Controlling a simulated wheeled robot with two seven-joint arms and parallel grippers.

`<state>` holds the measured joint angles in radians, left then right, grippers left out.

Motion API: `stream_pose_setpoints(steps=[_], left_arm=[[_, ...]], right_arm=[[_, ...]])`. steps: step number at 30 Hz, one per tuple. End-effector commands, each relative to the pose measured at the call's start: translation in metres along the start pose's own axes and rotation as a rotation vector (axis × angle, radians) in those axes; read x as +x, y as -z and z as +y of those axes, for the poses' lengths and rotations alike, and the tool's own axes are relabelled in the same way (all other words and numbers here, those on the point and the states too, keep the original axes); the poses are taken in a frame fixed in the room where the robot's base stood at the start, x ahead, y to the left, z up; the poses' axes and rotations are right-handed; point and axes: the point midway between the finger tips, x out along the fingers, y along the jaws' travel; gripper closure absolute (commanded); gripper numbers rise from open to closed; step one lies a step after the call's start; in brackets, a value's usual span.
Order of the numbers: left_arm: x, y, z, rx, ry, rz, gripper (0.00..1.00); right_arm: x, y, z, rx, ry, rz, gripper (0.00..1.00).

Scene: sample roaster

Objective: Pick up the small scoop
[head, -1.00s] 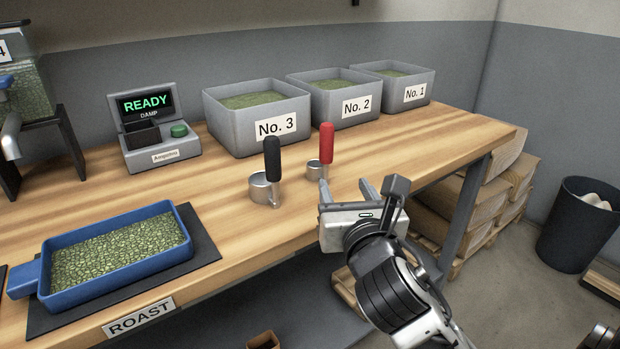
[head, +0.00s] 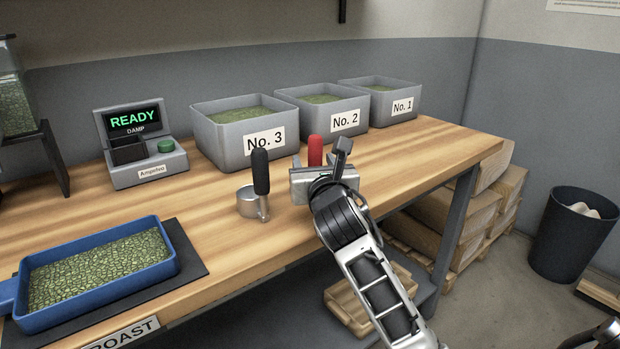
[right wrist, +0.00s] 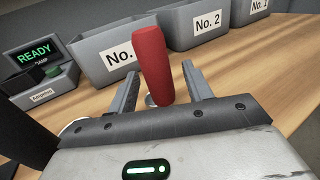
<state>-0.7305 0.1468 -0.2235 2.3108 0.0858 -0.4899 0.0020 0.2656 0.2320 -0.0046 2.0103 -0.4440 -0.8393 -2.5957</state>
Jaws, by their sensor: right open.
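The small scoop has a red upright handle (head: 315,150); my right gripper hides its cup in the head view. My right gripper (head: 314,162) is open at the scoop. In the right wrist view the red handle (right wrist: 153,65) rises between the two spread fingers (right wrist: 161,88), with a bit of the metal cup (right wrist: 151,100) low behind. I cannot tell whether either finger touches the handle. A larger scoop with a black handle (head: 260,172) and metal cup stands just left of the gripper.
Grey bins No. 3 (head: 225,148), No. 2 (head: 318,122) and No. 1 (head: 383,107) stand behind the scoops. A small READY machine (head: 148,165) is at the left. A blue tray (head: 158,275) of green beans lies front left. The table's right part is clear.

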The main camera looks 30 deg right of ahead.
Motion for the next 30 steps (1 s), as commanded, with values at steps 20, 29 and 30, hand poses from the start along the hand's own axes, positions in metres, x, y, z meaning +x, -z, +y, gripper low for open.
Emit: stream_pose_setpoints(steps=[20,29,30], left_arm=[[0.007,-0.005,0.001,0.006,-0.011,-0.013,0.64],[0.005,-0.003,0.001,0.006,-0.009,-0.012,0.64],[0.004,-0.002,0.001,0.007,-0.008,-0.011,0.64]], right_arm=[[0.019,-0.001,-0.001,-0.001,0.000,-0.001,1.00],[0.019,-0.005,-0.001,-0.002,0.000,-0.002,1.00],[0.019,-0.008,-0.001,-0.003,0.000,-0.002,1.00]])
